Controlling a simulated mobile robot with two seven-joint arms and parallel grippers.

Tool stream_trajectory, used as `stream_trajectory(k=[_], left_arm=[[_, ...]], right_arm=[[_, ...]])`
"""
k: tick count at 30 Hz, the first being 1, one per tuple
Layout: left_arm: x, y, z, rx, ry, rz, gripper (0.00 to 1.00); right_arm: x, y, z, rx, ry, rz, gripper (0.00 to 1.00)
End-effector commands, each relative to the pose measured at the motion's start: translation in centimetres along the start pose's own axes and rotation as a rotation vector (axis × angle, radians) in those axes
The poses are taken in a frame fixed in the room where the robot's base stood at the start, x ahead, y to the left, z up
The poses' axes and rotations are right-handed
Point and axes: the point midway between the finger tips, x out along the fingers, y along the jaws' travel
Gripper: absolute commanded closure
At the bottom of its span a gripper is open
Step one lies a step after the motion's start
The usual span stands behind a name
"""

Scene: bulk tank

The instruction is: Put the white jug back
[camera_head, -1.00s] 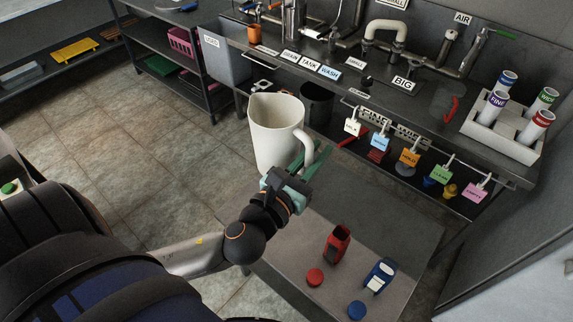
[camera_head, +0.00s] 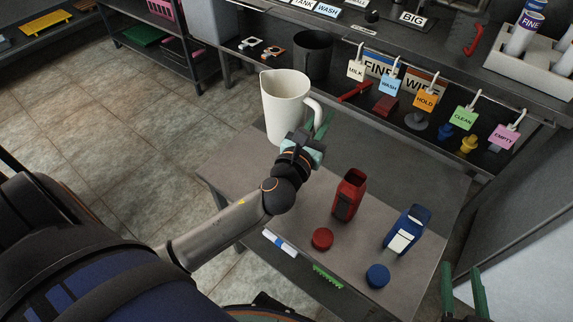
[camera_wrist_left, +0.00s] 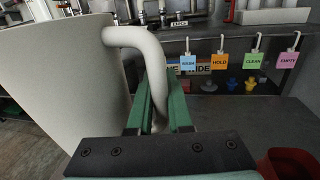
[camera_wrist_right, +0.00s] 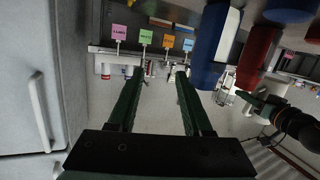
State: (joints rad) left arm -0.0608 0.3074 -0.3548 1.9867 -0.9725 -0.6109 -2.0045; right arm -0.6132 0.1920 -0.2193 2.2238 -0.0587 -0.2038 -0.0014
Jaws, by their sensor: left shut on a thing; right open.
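The white jug (camera_head: 284,106) is upright at the back left corner of the low grey table (camera_head: 240,178). I cannot tell whether its base touches the table. My left gripper (camera_head: 322,124) is shut on its handle, on the jug's right side. In the left wrist view the jug (camera_wrist_left: 62,85) fills the left, and the handle passes between the green fingers of the left gripper (camera_wrist_left: 160,90). My right gripper (camera_head: 464,285) is at the lower right of the head view, beside the table. In the right wrist view the right gripper (camera_wrist_right: 158,78) is open and empty.
A red bottle (camera_head: 349,196), blue bottle (camera_head: 407,230), red cap (camera_head: 322,238) and blue cap (camera_head: 377,275) stand on the table. Behind it, a bench has hanging tags, a dark bucket (camera_head: 312,52) on its lower shelf and a white tube rack (camera_head: 505,68) on top. Floor at left is clear.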

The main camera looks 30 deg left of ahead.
Motion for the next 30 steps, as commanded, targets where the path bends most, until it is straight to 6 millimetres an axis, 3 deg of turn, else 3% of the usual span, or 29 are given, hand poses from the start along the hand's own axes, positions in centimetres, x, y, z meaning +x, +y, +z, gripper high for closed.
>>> stream_trajectory(k=[4, 8, 17, 24, 30], left_arm=[[0.5, 0.0, -1.1, -0.001, -0.003, 0.005, 1.00], [0.6, 0.0, -1.8, -0.001, -0.001, 0.006, 1.00], [0.5, -0.1, -3.9, -0.002, -0.001, 0.006, 1.00], [0.5, -0.2, -5.6, -0.001, -0.001, 0.006, 1.00], [0.5, -0.2, -6.7, -0.001, -0.001, 0.006, 1.00]], right_arm=[[0.2, -0.1, 0.0, -0.010, 0.032, -0.001, 0.50], [0.2, 0.1, -1.6, -0.026, 0.093, 0.001, 0.50], [-0.9, 0.4, -8.8, -0.113, 0.387, 0.007, 0.50], [-3.5, -0.1, -14.3, -0.186, 0.636, 0.002, 0.50], [-5.8, -0.7, -17.4, -0.234, 0.797, -0.007, 0.50]])
